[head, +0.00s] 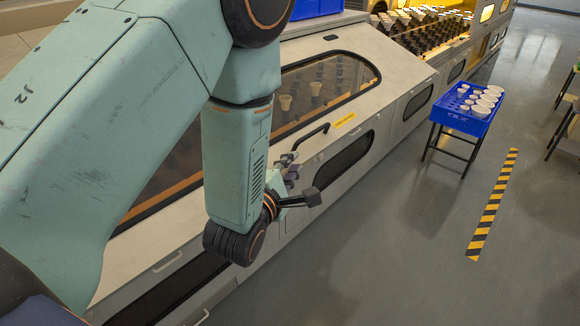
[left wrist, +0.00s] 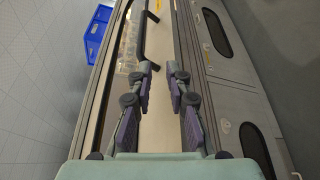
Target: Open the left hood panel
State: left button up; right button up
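A long pale hood panel (head: 402,74) with a dark-framed window slopes along the machine and looks closed. I cannot tell exactly where its edges lie behind my left arm. Its black bar handle (head: 312,136) is near the lower edge, just beyond my left gripper (head: 290,168). In the left wrist view, the fingers (left wrist: 162,72) stand apart with pale panel surface between them. The handle (left wrist: 140,38) lies ahead of the left finger, and I see nothing held. My left arm hides much of the panel. My right gripper is not in view.
A yellow label (head: 344,120) is beside the handle. A blue crate with white cups (head: 466,108) stands on a dark stand to the right. Another blue crate (head: 316,7) sits at the top. The grey floor is open around a striped strip (head: 492,205).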

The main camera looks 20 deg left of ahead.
pick_arm(q)
jog(key=shift+s, duration=0.2)
jog(key=s+r+p, duration=0.2)
jog(key=s+p, duration=0.2)
jog(key=s, duration=0.4)
jog(key=shift+s, duration=0.3)
dwell(0.8)
jog(key=shift+a, duration=0.1)
